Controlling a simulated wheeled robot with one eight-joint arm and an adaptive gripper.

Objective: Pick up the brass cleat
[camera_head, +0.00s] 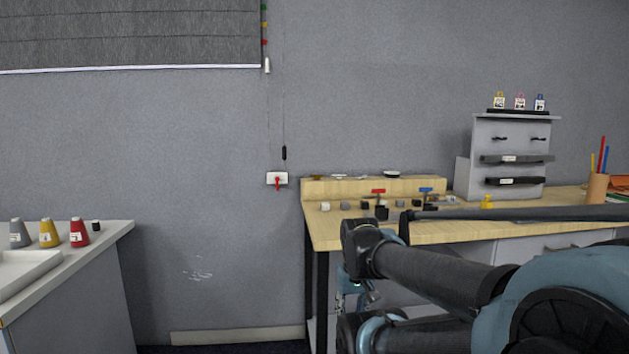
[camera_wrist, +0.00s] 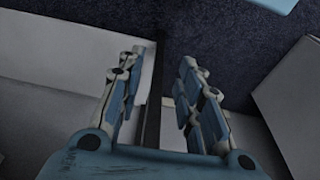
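I cannot pick out the brass cleat for certain in either view. Small items too small to name lie along the raised wooden ledge (camera_head: 415,186) at the back of the workbench (camera_head: 430,232), one of them brownish at its left end. My gripper (camera_wrist: 158,75) shows in the wrist view with its two blue-and-grey fingers apart and nothing between them. It points down toward dark floor and pale panels. In the head view my arm crosses the front of the workbench, and my gripper hangs low by the bench's left leg, partly hidden by the arm.
Red (camera_head: 378,192) and blue (camera_head: 425,191) handled fixtures stand on the bench. A grey drawer unit (camera_head: 510,135) stands behind, with a pencil cup (camera_head: 597,188) at right.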

